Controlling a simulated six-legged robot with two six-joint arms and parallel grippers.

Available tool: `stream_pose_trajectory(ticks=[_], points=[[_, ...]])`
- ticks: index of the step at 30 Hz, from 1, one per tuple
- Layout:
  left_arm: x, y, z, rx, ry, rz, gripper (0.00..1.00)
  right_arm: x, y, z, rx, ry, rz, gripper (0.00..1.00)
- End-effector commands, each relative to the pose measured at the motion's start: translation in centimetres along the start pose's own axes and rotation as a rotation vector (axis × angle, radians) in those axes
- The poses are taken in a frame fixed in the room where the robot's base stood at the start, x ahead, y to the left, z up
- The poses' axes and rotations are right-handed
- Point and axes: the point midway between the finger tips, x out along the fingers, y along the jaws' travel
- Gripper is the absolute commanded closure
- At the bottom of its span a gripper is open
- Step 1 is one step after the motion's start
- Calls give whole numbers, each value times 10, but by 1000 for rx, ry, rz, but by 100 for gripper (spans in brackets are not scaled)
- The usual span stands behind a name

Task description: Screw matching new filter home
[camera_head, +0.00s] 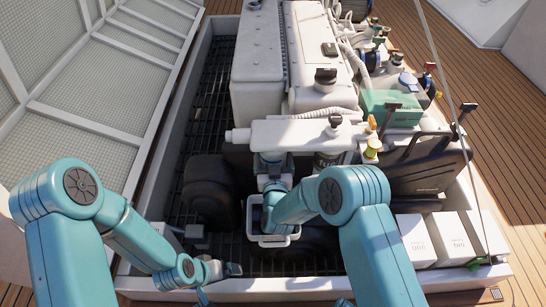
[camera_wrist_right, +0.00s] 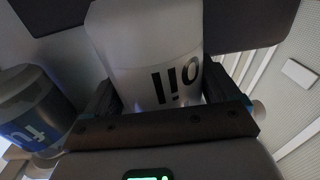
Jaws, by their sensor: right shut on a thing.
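A white filter (camera_wrist_right: 145,50) marked "oil" fills the middle of the right wrist view. My right gripper (camera_wrist_right: 165,98) is shut on it, one finger on each side. In the head view my right wrist reaches to the engine's (camera_head: 262,60) near side, and the filter there is mostly hidden by my arm. I cannot tell whether the filter touches its mount. Another canister (camera_wrist_right: 35,108) with a blue label, partly reading "fu", is left of it in the wrist view. My left gripper (camera_head: 228,269) is low near the hatch's front edge, seen from the side and apart from the filters.
A white rectangular tray (camera_head: 252,239) is below my right wrist. White boxes (camera_head: 447,238) stand at the right front, beside a black case (camera_head: 430,172). A green box (camera_head: 392,107) is right of the engine. The raised hatch cover (camera_head: 85,120) bounds the left side.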

Motion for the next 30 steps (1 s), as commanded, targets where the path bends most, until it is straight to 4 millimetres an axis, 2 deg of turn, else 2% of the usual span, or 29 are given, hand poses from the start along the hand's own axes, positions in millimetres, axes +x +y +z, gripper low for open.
stream_pose_trajectory(ticks=[10, 20, 30], points=[[0, 0, 0, 0, 0, 0, 0, 1, 3, -1, 1, 2, -215, 65], [0, 0, 0, 0, 0, 0, 0, 1, 3, 0, 1, 1, -239, 65], [0, 0, 0, 0, 0, 0, 0, 2, 4, -1, 2, 3, -425, 65]])
